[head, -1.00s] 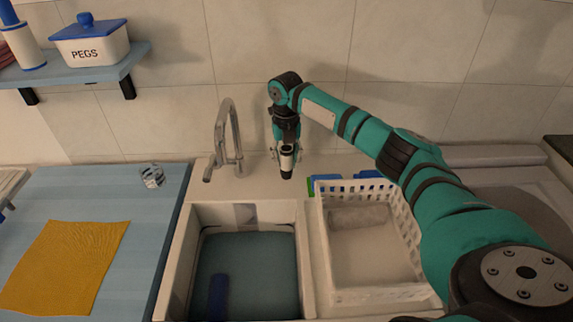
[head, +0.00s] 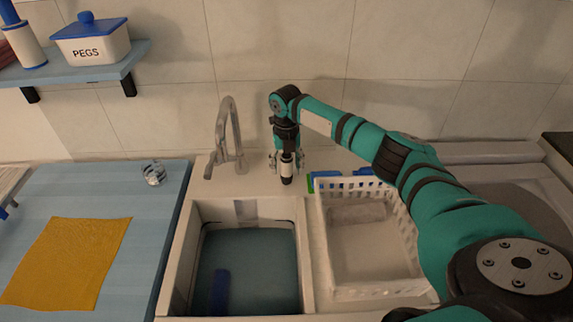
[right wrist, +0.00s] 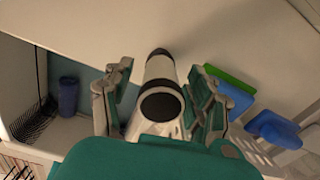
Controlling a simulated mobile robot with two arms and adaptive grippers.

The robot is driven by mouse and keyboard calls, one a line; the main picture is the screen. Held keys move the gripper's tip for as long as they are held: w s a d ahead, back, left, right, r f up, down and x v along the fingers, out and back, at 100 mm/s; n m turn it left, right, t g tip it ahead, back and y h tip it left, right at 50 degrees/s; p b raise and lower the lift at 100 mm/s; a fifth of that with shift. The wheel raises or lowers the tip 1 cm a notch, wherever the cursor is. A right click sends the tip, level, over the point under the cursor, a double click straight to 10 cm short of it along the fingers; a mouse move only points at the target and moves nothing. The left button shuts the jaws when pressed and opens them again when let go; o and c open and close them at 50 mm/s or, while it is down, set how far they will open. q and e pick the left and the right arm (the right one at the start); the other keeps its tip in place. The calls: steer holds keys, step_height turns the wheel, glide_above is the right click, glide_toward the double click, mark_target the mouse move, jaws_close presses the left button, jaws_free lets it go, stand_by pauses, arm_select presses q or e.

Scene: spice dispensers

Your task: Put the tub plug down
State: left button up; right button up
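The tub plug, seen as a white cylinder with black ends (head: 287,170), stands upright on the pale ledge behind the sink, right of the tap. It also shows between my fingers in the right wrist view (right wrist: 160,104). Its lower end appears to meet the ledge. My right gripper (head: 286,162) points down around it. In the right wrist view the fingers (right wrist: 161,80) stand apart on both sides, with gaps to the cylinder, so the gripper looks open. My left gripper is not in view.
The sink basin (head: 189,240) holds a blue cylinder (head: 220,292). A white basket (head: 375,293) stands to its right, with blue and green items (head: 325,178) near its back edge. A tap (head: 229,135) stands left of the plug. An orange cloth (head: 66,262) and clear glass (head: 154,173) occupy the left counter.

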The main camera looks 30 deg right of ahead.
steer(key=shift+r, duration=0.1)
step_height(320, 180, up, 12)
steer(key=b, duration=0.2)
steer(key=shift+r+b, duration=0.1)
steer(key=shift+b, duration=0.3)
